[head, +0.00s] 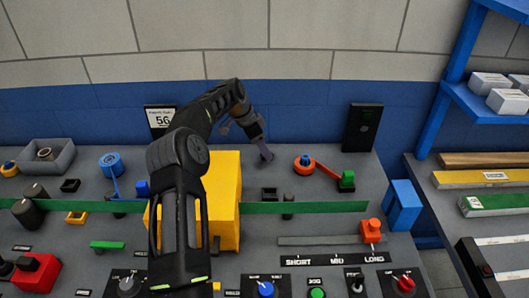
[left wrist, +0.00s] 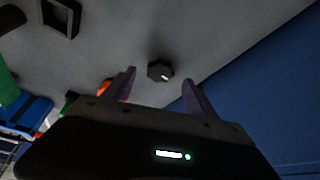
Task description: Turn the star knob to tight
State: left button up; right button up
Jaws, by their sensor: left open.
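The star knob (left wrist: 160,71) is a small dark lobed knob with a pale mark, on the grey panel top near its back edge. In the left wrist view it lies between the two fingers in the picture, just past their tips. My left gripper (left wrist: 160,78) is open and empty, and no contact with the knob shows. In the head view my left gripper (head: 265,155) points down at the back of the panel. There I cannot make out the knob, which seems hidden by the gripper. My right gripper is not in view.
A yellow box (head: 226,190) is behind my arm. A green strip (head: 320,207) crosses the panel. The blue wall (head: 300,120) is close behind.

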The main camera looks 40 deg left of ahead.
pick_arm(q)
jog(key=v, duration=0.5)
jog(key=shift+b, duration=0.35)
